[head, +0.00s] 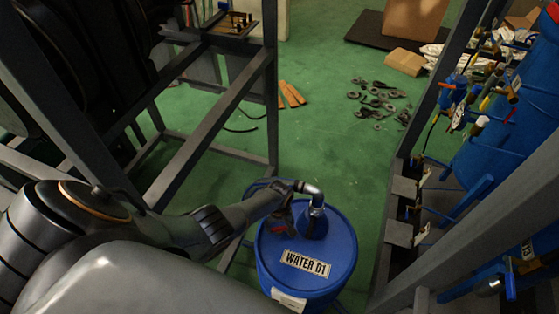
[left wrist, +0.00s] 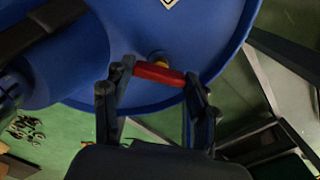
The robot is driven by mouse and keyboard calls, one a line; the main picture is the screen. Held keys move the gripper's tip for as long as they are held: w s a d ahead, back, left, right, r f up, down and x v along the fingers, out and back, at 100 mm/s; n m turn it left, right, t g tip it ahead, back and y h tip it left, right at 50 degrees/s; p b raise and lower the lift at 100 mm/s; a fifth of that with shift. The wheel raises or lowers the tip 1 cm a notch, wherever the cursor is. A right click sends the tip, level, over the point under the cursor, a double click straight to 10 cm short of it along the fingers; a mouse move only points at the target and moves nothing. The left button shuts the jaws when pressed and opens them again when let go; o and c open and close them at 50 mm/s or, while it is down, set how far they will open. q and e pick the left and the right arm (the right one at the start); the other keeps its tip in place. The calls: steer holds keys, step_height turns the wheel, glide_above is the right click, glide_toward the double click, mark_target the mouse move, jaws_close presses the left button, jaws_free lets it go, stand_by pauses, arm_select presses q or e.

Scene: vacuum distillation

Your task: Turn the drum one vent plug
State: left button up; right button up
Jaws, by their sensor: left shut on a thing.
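The blue drum (head: 335,262) labelled WATER D1 stands on the green floor at the bottom centre of the head view. Its top fills the upper part of the left wrist view (left wrist: 120,30). The vent plug, with a red handle (left wrist: 158,74) and a small yellow piece behind it, sits near the drum's rim. My left gripper (head: 281,224) reaches over the drum top from the left. In the left wrist view its two fingers (left wrist: 155,80) are shut on the ends of the red handle. In the head view the plug is mostly hidden by the gripper. My right gripper is not in view.
A grey pipe elbow (head: 312,190) rises from the drum top close beside my gripper. Dark steel frames (head: 215,110) stand left, with another frame and blue equipment (head: 510,130) at right. Small dark parts (head: 378,100) lie on the open floor beyond.

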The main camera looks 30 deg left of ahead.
mark_target(279, 228)
arm_select(q)
steer(key=o, duration=1.1)
steer(key=shift+o, duration=0.2)
step_height(279, 228, up, 12)
stand_by(0.3)
